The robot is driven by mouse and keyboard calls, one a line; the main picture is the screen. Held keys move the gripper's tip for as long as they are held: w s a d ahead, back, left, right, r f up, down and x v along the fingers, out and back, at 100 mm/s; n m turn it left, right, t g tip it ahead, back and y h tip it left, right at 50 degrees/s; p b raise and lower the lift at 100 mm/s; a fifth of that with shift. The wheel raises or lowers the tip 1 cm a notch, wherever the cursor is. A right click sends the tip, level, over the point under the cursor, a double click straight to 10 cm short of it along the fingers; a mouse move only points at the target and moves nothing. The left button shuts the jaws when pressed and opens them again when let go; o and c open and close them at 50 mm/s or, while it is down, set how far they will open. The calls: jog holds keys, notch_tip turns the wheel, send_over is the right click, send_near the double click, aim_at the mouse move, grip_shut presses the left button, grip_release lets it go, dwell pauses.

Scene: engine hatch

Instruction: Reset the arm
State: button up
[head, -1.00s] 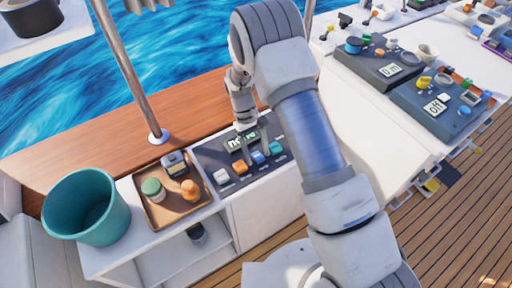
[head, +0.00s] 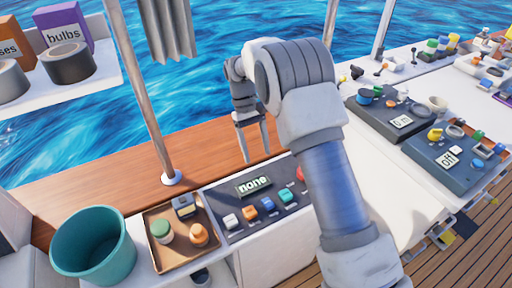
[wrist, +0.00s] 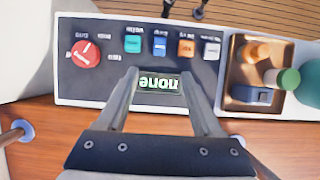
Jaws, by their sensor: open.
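My gripper (head: 255,155) is open and empty, with its two fingers pointing down above the dark control panel (head: 232,192). In the wrist view the open fingertips (wrist: 160,76) lie on either side of the panel's small display (wrist: 159,84), which reads "none". A row of white, orange, blue and teal buttons and a red round knob (wrist: 86,54) sit on the panel. In the head view my arm hides part of the panel's right end.
A brown tray (head: 162,262) with a green-topped item, an orange item and a dark blue item is left of the panel. A teal bucket (head: 93,245) stands further left. A metal pole (head: 146,100) rises behind. More control panels (head: 452,150) are at right.

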jog(key=shift+r, duration=0.1)
dwell(0.4)
jog(key=s+d+r+m+t+y, duration=0.1)
jog(key=s+d+r, duration=0.1)
jog(key=d+r, duration=0.3)
jog(key=s+d+r+m+t+y+p, duration=0.1)
jog(key=s+d+r+t, duration=0.15)
jog(key=r, duration=0.55)
jog(key=s+d+r+m+t, duration=0.1)
jog(key=s+d+r, duration=0.2)
jog(key=r, duration=0.3)
jog(key=s+d+r+m+t, duration=0.1)
jog(key=s+d, duration=0.2)
jog(key=s, duration=0.3)
jog(key=s+d+r+m+t, duration=0.1)
jog(key=s+d+t, duration=0.1)
jog(key=s, duration=0.4)
jog(key=s+d+r+m+t+p, duration=0.1)
jog(key=s+d+r+t, duration=0.1)
jog(key=s, duration=0.3)
jog(key=shift+s+d+m+y, duration=0.4)
jog(key=shift+d, duration=0.4)
